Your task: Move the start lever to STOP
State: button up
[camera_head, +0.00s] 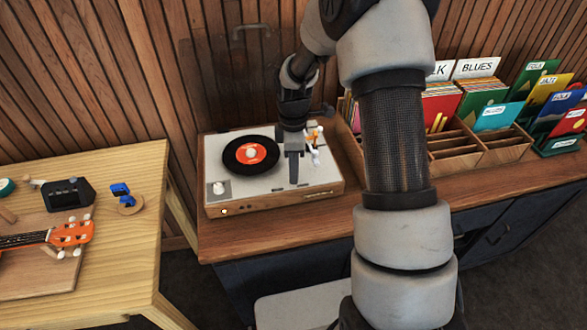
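A record player (240,192) with a light grey top and wooden sides sits on the brown counter. A black record (234,163) with an orange label lies on its platter. A small light knob or lever (218,188) stands on a square plate at the deck's front left corner; I cannot read a STOP marking or confirm it is the start lever. White and orange parts (314,147), perhaps the tonearm, are at the right side. My gripper (294,178) points down over the deck, right of the record. Its fingers look narrow from here; their opening and any contact are unclear.
Wooden record bins (460,150) with divider cards stand on the counter (235,245) to the right. A light wood table (120,245) at the left holds an orange-headed ukulele (70,234), a black box (68,194) and a blue item (121,194). A slatted wall stands behind.

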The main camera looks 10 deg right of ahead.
grip_shut()
jog(key=a+h, duration=0.1)
jog(key=h, duration=0.1)
jog(key=a+h+b, duration=0.1)
jog(key=shift+h, duration=0.4)
jog(key=shift+a+f+h+b, duration=0.15)
jog(key=shift+a+h+b, duration=0.35)
jog(key=shift+h, duration=0.75)
jog(key=shift+a+f+h+b, duration=0.15)
jog(key=shift+a+h+b, duration=0.25)
jog(key=shift+h, duration=0.85)
grip_release()
jog(key=shift+a, duration=0.15)
